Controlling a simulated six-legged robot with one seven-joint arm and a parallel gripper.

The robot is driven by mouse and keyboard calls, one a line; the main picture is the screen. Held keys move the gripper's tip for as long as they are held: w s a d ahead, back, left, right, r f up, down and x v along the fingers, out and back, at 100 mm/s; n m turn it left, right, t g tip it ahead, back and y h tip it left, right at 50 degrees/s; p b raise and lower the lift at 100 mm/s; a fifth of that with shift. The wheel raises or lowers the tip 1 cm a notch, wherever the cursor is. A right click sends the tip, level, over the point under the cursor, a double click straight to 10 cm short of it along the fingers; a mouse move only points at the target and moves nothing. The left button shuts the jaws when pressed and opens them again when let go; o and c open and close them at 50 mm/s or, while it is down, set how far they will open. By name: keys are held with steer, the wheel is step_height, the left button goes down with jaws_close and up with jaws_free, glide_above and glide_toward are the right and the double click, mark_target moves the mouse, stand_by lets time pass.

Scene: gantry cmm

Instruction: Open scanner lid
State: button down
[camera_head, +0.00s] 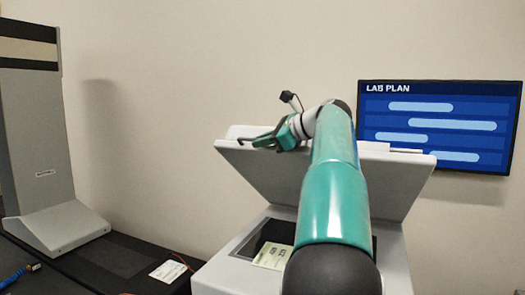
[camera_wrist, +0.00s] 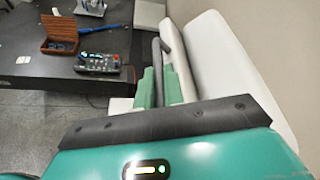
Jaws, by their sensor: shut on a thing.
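The scanner (camera_head: 238,278) is a light grey box in front of me in the head view. Its lid (camera_head: 262,178) is raised and leans back toward the wall, and the dark glass bed (camera_head: 262,235) shows under it. My gripper (camera_head: 243,142) is at the upper left part of the lid's edge. In the wrist view the green fingers (camera_wrist: 160,86) are shut on a dark bar-shaped handle (camera_wrist: 157,55) beside the pale lid (camera_wrist: 222,60). My arm hides the middle of the lid and part of the bed.
A pale printed card (camera_head: 272,257) lies at the bed. A tall grey machine column (camera_head: 38,140) stands at the left. A wall screen (camera_head: 440,125) is close behind the lid's right side. The wrist view shows a dark table with a control box (camera_wrist: 98,64) and a brown tray (camera_wrist: 61,46).

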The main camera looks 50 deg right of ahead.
steer(key=shift+w+d+r, duration=0.1)
steer(key=shift+d+r, duration=0.05)
steer(key=shift+d, duration=0.05)
stand_by(0.3)
steer(key=c, duration=1.8)
jaws_free()
steer(key=v, duration=1.4)
